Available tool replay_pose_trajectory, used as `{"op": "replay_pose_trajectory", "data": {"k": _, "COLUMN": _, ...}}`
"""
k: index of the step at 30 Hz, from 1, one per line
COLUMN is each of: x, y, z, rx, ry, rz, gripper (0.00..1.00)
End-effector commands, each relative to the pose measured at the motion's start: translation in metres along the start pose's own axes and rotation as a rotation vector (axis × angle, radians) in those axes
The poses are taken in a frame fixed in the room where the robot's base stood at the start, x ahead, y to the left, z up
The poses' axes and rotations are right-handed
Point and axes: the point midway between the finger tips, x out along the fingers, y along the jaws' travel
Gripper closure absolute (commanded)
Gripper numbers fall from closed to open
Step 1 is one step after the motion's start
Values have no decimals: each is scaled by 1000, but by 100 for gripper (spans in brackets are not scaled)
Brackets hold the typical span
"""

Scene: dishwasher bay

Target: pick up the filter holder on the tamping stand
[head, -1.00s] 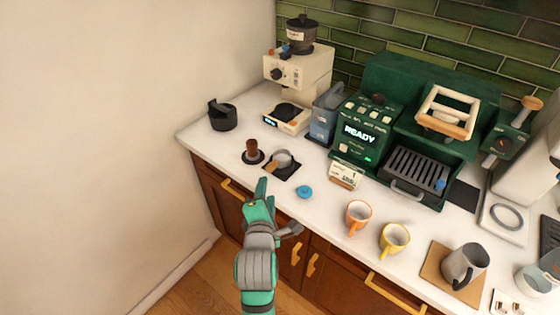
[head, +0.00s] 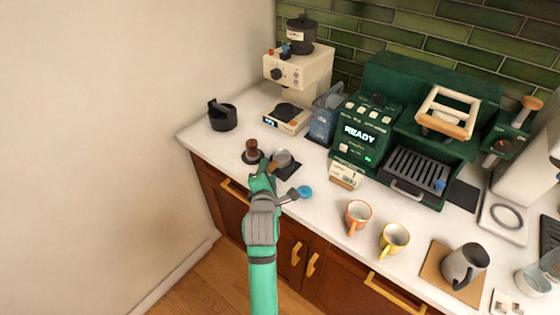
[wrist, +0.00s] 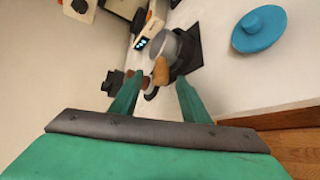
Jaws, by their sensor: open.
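The filter holder (head: 282,158), a grey metal basket with a wooden handle, sits on the dark square tamping stand (head: 288,172) near the counter's front edge. In the wrist view the basket (wrist: 163,45) and the brown handle (wrist: 161,72) show just beyond and between my fingers. My green gripper (head: 264,178) is open and empty, in front of the handle and close to it. In the head view it covers part of the handle and stand. Whether a finger touches the handle I cannot tell.
A tamper (head: 252,150) with a brown knob stands just left of the stand. A blue lid-like disc (head: 305,192) lies to the right. A grinder (head: 296,75) and a green coffee machine (head: 365,130) stand behind. Orange (head: 358,214) and yellow (head: 394,240) cups are further right.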

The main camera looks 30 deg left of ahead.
Motion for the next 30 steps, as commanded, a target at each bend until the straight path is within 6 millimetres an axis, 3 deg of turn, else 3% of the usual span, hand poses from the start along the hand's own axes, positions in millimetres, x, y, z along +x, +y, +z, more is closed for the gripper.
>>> {"op": "replay_pose_trajectory", "data": {"k": 8, "x": 4, "y": 0, "z": 0, "rx": 0, "ry": 0, "rz": 0, "gripper": 58}}
{"op": "replay_pose_trajectory", "data": {"k": 14, "x": 4, "y": 0, "z": 0, "rx": 0, "ry": 0, "rz": 0, "gripper": 100}}
{"op": "replay_pose_trajectory", "data": {"k": 30, "x": 0, "y": 12, "z": 4, "rx": 0, "ry": -1, "rz": 5, "gripper": 100}}
